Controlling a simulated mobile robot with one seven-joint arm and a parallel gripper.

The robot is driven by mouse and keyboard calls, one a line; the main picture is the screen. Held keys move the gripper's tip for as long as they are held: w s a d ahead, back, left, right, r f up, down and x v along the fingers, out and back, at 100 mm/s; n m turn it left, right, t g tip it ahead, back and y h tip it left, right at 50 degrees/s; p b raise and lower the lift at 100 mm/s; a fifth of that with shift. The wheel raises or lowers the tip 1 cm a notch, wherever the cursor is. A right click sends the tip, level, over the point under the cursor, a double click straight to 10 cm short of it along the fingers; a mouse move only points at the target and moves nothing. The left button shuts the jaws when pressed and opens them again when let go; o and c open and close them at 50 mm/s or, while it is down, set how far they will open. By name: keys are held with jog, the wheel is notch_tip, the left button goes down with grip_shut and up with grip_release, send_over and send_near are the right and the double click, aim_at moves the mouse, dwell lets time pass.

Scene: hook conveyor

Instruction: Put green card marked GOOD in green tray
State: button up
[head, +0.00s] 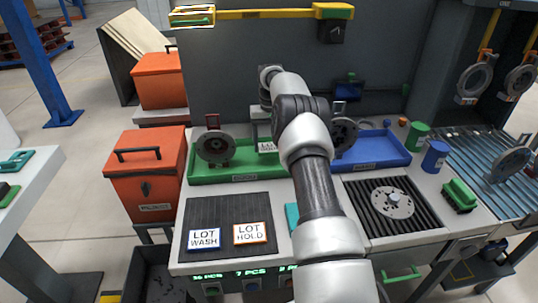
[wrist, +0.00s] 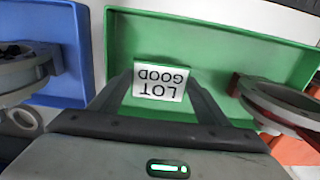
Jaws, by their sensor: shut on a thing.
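The card marked LOT GOOD (wrist: 160,82) is white with a green edge and shows upside down in the wrist view. My gripper (wrist: 162,88) is shut on it, with one finger at each side of the card. The green tray (wrist: 215,38) lies below and around the card in the wrist view. I cannot tell whether the card touches the tray floor. In the head view the card (head: 268,147) shows partly, above the right part of the green tray (head: 243,178). My arm hides part of the tray's right end there.
A grey ring part on a red holder (head: 214,147) stands in the green tray, left of the card. The blue tray (head: 375,153) is to the right, with another ring part. Cards LOT WASH (head: 204,239) and LOT HOLD (head: 251,233) lie on a dark ribbed mat in front.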

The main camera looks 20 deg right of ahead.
aim_at(270, 148)
notch_tip(270, 148, down, 4)
jog(key=shift+f, duration=0.1)
jog(key=shift+f, duration=0.15)
jog(key=o, duration=1)
jog(key=shift+o, duration=0.2)
